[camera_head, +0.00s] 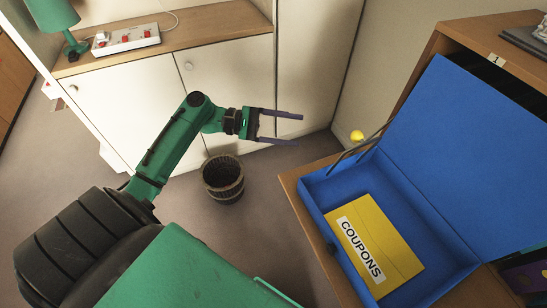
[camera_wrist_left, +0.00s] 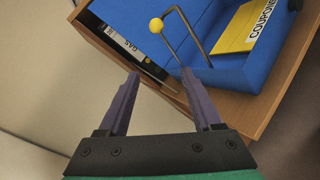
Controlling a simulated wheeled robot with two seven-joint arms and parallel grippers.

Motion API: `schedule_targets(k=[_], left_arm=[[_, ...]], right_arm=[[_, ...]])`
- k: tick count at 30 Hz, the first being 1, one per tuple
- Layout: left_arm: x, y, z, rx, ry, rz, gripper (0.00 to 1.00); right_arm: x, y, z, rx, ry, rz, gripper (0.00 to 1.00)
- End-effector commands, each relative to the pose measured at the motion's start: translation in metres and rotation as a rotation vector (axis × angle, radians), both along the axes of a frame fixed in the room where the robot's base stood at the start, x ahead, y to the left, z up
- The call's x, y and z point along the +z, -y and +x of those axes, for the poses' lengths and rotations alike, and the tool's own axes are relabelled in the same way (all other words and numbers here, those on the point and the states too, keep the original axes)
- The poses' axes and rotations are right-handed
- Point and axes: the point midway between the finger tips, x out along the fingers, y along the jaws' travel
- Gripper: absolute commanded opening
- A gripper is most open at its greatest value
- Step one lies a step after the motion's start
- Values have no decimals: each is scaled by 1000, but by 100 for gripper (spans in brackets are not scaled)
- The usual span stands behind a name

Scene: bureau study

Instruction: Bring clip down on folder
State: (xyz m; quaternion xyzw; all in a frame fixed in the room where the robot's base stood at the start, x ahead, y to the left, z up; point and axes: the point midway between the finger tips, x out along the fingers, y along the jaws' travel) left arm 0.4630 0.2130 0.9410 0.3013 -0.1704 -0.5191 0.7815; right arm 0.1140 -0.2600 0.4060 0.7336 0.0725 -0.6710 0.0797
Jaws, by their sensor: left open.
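The clip (camera_head: 376,138) is a dark bent wire lever with a yellow ball (camera_head: 357,136) at its end. It stands raised at the far left edge of an open blue box (camera_head: 318,187). The yellow folder (camera_head: 401,252), labelled COUPONS, lies flat in the box, clear of the clip. My left gripper (camera_head: 300,130) is open and empty, left of the ball and apart from it. In the left wrist view, the ball (camera_wrist_left: 156,25) is beyond the open fingers (camera_wrist_left: 160,73), and the folder (camera_wrist_left: 245,27) is at upper right. My right gripper is not in view.
The box sits on a wooden drawer or shelf (camera_head: 291,182), its blue lid (camera_head: 450,150) standing open at the right. A basket (camera_head: 223,180) stands on the floor below my left arm. White cabinets (camera_head: 225,95) are behind. A binder labelled GAS (camera_wrist_left: 125,45) shows beneath.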

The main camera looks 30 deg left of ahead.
Motion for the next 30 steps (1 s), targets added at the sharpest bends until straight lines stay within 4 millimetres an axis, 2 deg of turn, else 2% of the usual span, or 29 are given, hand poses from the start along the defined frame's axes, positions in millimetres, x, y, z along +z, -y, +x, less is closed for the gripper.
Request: schedule_targets(k=[9, 18, 24, 30], left_arm=[[-73, -25, 17, 149, -34, 136, 66], [-142, -47, 17, 244, -64, 291, 66], [-165, -54, 14, 267, -74, 349, 66], [-167, -55, 14, 268, -73, 355, 66]], right_arm=[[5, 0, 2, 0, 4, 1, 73], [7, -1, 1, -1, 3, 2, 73], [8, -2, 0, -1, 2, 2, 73], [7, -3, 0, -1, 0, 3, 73]])
